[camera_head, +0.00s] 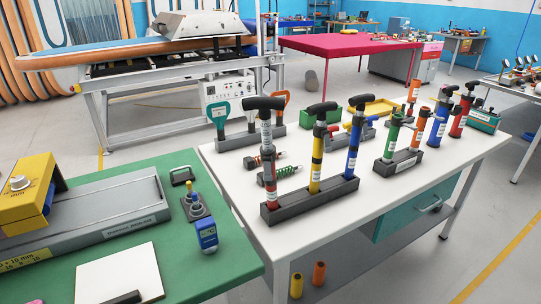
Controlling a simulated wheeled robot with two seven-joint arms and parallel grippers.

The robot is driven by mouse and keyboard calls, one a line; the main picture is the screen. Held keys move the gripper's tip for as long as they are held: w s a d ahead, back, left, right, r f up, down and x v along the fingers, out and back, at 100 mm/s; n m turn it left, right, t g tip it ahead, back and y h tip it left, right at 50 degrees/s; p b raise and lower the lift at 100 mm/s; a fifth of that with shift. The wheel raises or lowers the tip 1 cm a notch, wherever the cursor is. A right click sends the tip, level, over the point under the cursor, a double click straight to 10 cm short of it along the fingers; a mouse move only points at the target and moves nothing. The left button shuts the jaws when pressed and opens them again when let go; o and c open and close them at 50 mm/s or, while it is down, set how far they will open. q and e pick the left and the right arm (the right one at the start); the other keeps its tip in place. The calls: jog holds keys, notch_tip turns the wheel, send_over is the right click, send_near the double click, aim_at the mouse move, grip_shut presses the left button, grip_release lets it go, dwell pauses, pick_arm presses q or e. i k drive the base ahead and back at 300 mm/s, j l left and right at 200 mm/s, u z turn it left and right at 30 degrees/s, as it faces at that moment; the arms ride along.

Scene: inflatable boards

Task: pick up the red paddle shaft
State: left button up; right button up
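The red paddle shaft (268,165) stands upright at the left end of a dark grey rack (308,203) on the white table. It has a black T-shaped handle at the top, a pale label and red parts lower down. A yellow shaft (316,160) stands in the middle of the same rack and a blue shaft (353,148) at its right end, both with black T-handles. Neither of my grippers shows in the head view.
Red and green spring-like parts (287,171) lie just behind the rack. Further right, a second rack (398,162) holds green and orange cylinders. A green table (190,262) with a grey tray (110,212) and a blue device (207,235) adjoins at left. The white table's front right is clear.

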aim_at(272, 187)
jog(key=i+l+u, duration=0.3)
jog(key=l, duration=0.15)
jog(key=l+u, duration=0.25)
jog(key=l, duration=0.2)
jog(key=i+l+u, duration=0.3)
jog(key=l, duration=0.2)
jog(key=l+u, duration=0.3)
jog(key=l, duration=0.2)
